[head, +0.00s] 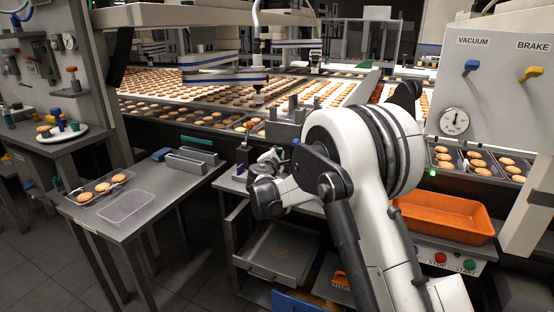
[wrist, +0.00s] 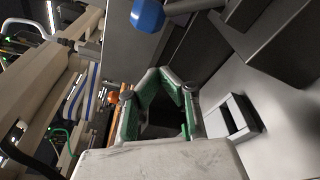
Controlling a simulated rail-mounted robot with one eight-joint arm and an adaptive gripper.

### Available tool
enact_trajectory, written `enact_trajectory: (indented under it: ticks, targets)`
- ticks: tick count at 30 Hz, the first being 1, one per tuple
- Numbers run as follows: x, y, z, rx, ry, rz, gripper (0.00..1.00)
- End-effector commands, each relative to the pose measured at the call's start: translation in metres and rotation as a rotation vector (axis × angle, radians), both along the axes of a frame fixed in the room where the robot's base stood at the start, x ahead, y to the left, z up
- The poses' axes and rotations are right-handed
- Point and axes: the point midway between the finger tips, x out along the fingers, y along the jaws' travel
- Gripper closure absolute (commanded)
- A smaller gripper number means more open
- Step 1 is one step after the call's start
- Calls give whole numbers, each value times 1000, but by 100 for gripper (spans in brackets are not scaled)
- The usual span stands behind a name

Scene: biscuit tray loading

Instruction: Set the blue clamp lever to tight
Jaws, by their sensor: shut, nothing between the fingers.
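In the wrist view a blue knob (wrist: 147,15) on a grey rod, apparently the clamp lever, shows at the top edge. The lever's blue end (head: 161,154) appears in the head view on the left metal table, beside grey clamp blocks (head: 191,160). My gripper (wrist: 158,75) has green-lined fingers, closed and empty, with a gap between them and the knob. In the head view my gripper (head: 268,158) is right of that table, partly hidden by my own wrist. The lever's setting cannot be read.
The left table (head: 150,205) holds a clear tray of biscuits (head: 75,197) and an empty clear tray (head: 127,206). A panel (head: 500,100) at right has a blue vacuum lever (head: 471,66) and a yellow brake lever (head: 532,73). An orange bin (head: 445,218) stands below it.

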Motion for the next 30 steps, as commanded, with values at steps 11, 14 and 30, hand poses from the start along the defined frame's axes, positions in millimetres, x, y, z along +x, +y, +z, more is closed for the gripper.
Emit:
enact_trajectory:
  ticks: [11,14,30]
  targets:
    - [20,-21,7,2,0,-2,100]
    - [17,-28,11,2,0,0,100]
    - [11,-36,18,1,0,1,100]
